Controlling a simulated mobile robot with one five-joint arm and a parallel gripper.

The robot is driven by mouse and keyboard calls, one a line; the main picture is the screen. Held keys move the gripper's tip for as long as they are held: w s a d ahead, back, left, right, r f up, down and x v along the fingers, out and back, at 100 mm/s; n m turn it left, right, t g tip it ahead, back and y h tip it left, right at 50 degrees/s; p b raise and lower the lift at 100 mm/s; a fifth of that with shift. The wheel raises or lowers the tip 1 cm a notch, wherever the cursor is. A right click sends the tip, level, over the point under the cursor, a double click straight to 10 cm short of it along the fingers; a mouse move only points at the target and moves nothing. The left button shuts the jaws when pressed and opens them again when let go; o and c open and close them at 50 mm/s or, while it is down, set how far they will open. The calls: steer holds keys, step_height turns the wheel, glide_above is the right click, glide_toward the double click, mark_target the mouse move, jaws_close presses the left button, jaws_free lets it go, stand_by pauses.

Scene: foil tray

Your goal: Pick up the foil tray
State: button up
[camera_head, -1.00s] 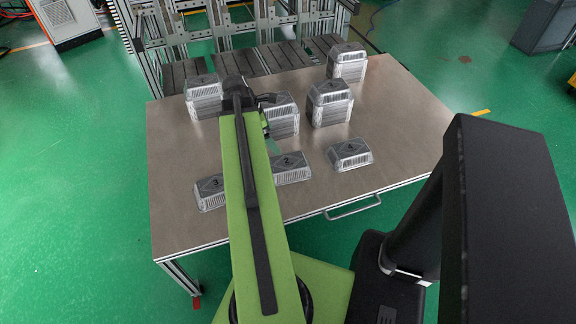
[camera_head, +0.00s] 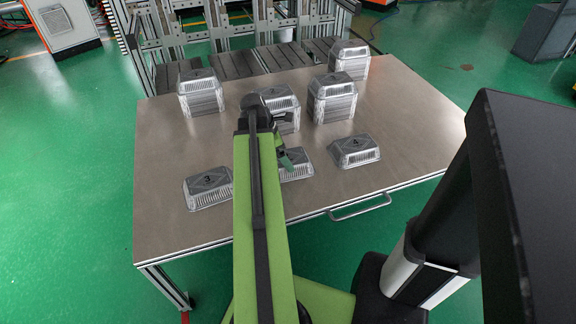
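Single foil trays lie upside down near the front of the table: one at the left (camera_head: 208,188), one in the middle (camera_head: 300,170), one at the right (camera_head: 354,151). Taller stacks of foil trays stand behind: left (camera_head: 201,98), middle (camera_head: 286,112), centre right (camera_head: 333,102) and far right (camera_head: 350,62). My gripper (camera_head: 287,160) is at the middle single tray, overlapping its upper left part in the head view. My arm hides that tray's left side. The fingers are small and partly hidden, so I cannot tell their opening or whether they touch the tray.
The metal-topped table (camera_head: 400,110) has bare room at its right and left. A handle (camera_head: 360,207) sticks out from its front edge. A metal frame (camera_head: 240,35) stands behind the table. The middle stack is close behind my gripper.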

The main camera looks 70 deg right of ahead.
steer(key=shift+s+d+f, duration=0.1)
steer(key=shift+f, duration=0.25)
steer(key=c, duration=1)
steer(key=shift+c, duration=0.2)
